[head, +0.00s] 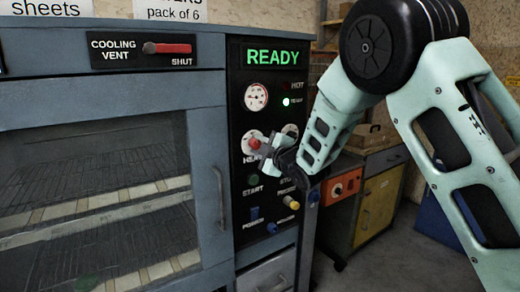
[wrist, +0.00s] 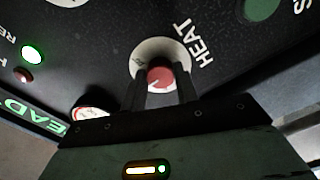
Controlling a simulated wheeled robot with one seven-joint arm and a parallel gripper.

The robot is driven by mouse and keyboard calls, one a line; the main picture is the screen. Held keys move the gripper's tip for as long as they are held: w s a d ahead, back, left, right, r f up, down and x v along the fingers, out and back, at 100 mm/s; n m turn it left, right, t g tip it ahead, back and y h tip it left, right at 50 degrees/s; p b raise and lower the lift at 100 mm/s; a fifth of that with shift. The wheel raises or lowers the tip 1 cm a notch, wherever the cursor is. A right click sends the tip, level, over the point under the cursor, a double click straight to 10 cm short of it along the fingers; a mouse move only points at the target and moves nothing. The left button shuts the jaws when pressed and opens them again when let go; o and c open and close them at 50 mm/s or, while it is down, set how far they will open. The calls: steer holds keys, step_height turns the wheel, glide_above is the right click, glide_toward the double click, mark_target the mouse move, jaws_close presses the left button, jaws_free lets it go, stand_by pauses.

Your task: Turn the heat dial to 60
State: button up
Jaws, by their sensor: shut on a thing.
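The heat dial is a red knob on a white round plate (head: 247,143) on the black control panel (head: 236,115), partly hidden by my gripper in the head view. The wrist view shows the red heat dial (wrist: 160,77) close up, with the word HEAT beside it. My gripper (head: 262,150) is at the dial, with its two fingers (wrist: 159,92) on either side of the red knob, shut on it. The scale numbers and the pointer are too small or hidden to read.
A green READY sign (head: 272,57) is lit above a gauge (head: 256,97). The cooling vent lever (head: 168,48) is at SHUT. The oven door (head: 100,180) is closed.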

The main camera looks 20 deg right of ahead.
steer(key=o, duration=1)
steer(key=b+v, duration=0.3)
steer(key=v, duration=1.4)
steer(key=shift+s, duration=0.2)
